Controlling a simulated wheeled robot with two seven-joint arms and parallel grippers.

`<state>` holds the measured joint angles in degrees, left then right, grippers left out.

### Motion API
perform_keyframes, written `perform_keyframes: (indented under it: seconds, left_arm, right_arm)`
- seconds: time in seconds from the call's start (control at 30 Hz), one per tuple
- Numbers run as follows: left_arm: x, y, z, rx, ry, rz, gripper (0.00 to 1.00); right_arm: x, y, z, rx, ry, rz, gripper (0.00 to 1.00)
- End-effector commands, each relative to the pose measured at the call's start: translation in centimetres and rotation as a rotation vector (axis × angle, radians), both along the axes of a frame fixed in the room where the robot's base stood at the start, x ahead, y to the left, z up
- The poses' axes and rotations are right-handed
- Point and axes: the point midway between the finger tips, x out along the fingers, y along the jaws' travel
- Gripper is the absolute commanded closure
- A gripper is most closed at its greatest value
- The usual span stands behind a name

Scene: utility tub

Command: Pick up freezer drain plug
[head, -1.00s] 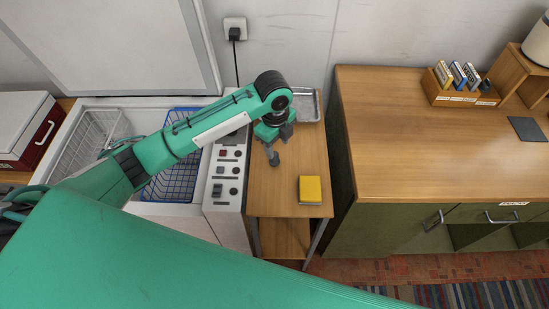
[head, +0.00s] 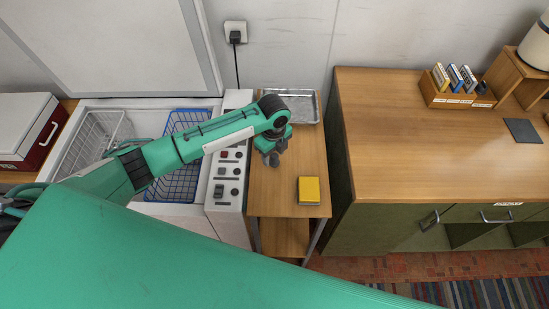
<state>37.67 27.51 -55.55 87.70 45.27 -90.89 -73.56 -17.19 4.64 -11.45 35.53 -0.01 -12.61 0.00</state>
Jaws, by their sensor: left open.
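My left gripper (head: 271,161) points down over the small wooden side table (head: 289,178), to the right of the freezer's control panel. Its jaws are small and dark here, and they are open. I cannot make out a drain plug in the head view; the left arm and gripper cover part of the table and panel. The open chest freezer (head: 151,103) stands at the left, with a white wire basket (head: 88,140) and a blue wire basket (head: 178,182) inside. My right gripper is not in view.
A metal tray (head: 305,104) lies at the back of the side table and a yellow block-like item (head: 309,190) near its front. The control panel (head: 226,190) has several dark knobs. A wooden-topped cabinet (head: 420,140) stands at the right.

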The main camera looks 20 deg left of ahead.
Motion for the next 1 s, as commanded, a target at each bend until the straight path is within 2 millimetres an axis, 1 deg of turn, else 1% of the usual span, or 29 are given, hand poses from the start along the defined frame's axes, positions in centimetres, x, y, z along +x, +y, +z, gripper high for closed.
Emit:
perform_keyframes:
  seconds: [0.03,0.1,0.3,0.4,0.6,0.67,0.7,0.77,0.8,0.87,0.9,1.0]
  left_arm:
    - [0.0,0.0,-0.3,0.002,0.005,0.001,0.51]
    - [0.2,-0.1,-1.2,0.000,0.004,0.001,0.51]
    - [0.3,0.0,-3.6,0.001,0.003,0.000,0.51]
    - [0.3,-0.1,-4.1,0.000,0.001,0.000,0.51]
    - [0.4,0.0,-4.2,0.000,0.000,-0.001,0.51]
    - [0.4,0.0,-4.2,0.000,0.000,-0.001,0.63]
    - [0.4,0.0,-4.2,0.000,0.000,-0.001,0.71]
    - [0.4,0.0,-4.2,0.000,0.000,-0.001,0.82]
    - [0.4,0.0,-4.2,0.000,0.000,-0.001,0.90]
    - [0.4,0.0,-4.2,0.000,0.000,-0.001,0.91]
    - [0.4,0.0,-4.2,0.000,0.000,-0.001,0.94]
    - [0.4,0.0,-4.1,0.000,0.000,-0.001,0.94]
  right_arm:
    - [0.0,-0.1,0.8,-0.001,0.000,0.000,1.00]
    - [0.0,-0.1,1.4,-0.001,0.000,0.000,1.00]
    - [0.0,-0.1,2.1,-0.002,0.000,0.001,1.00]
    - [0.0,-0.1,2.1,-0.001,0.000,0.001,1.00]
    - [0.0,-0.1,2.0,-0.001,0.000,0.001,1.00]
    - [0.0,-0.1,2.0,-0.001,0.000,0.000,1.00]
    - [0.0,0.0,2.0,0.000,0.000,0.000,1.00]
    - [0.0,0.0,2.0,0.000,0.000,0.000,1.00]
    - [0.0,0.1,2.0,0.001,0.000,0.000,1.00]
    - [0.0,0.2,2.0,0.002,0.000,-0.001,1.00]
    - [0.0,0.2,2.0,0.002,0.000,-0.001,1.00]
    - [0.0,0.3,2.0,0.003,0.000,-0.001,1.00]
